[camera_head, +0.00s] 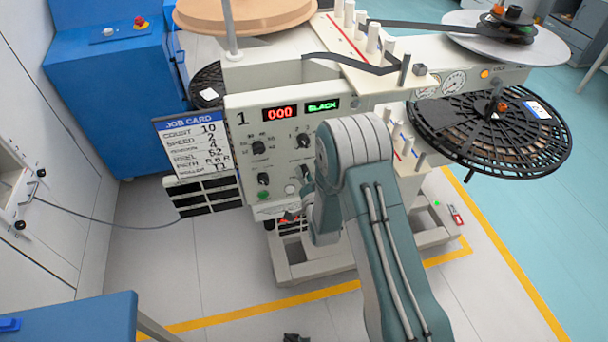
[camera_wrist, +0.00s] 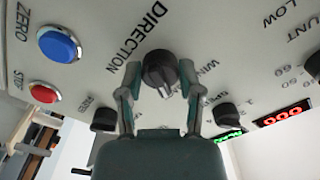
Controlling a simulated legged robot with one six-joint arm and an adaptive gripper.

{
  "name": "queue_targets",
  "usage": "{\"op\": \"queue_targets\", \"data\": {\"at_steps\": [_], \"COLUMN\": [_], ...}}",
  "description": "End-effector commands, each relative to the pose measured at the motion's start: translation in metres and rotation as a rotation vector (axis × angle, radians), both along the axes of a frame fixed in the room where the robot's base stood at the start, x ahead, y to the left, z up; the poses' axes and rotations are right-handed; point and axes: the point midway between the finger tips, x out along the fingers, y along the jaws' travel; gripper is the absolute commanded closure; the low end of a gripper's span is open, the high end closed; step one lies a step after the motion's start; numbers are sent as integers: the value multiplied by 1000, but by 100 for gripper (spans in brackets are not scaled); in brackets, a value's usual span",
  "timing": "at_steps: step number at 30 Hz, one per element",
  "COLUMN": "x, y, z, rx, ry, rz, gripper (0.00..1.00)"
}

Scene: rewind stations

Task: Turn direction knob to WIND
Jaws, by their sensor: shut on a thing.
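In the wrist view the direction knob (camera_wrist: 158,70) is a round black knob with a raised grip, under the printed word DIRECTION. A label that seems to read WIND, partly covered, is to its right. The grip's pale edge points toward the bottom of the picture; I cannot tell which label it matches. My gripper (camera_wrist: 160,78) has one finger on each side of the knob and is shut on it. In the head view my arm covers the gripper and part of the white control panel (camera_head: 240,125), so I cannot pick out the direction knob there.
The wrist view shows a blue ZERO button (camera_wrist: 59,44), a red STOP button (camera_wrist: 44,92) and another black knob (camera_wrist: 228,115) close by. In the head view a job card (camera_head: 188,147) hangs left of the panel, whose displays read 000 and SLACK. A black reel (camera_head: 530,135) overhangs at right.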

Motion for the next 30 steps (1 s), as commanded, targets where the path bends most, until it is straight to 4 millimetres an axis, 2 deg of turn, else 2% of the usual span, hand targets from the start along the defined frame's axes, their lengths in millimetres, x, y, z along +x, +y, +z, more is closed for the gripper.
{"op": "queue_targets", "data": {"at_steps": [8, 30], "x": [1, 1], "y": [-2, -2], "z": [1, 3], "rx": [-130, -764], "ry": [-39, -225], "rz": [-7, -8], "gripper": [100, 100]}}
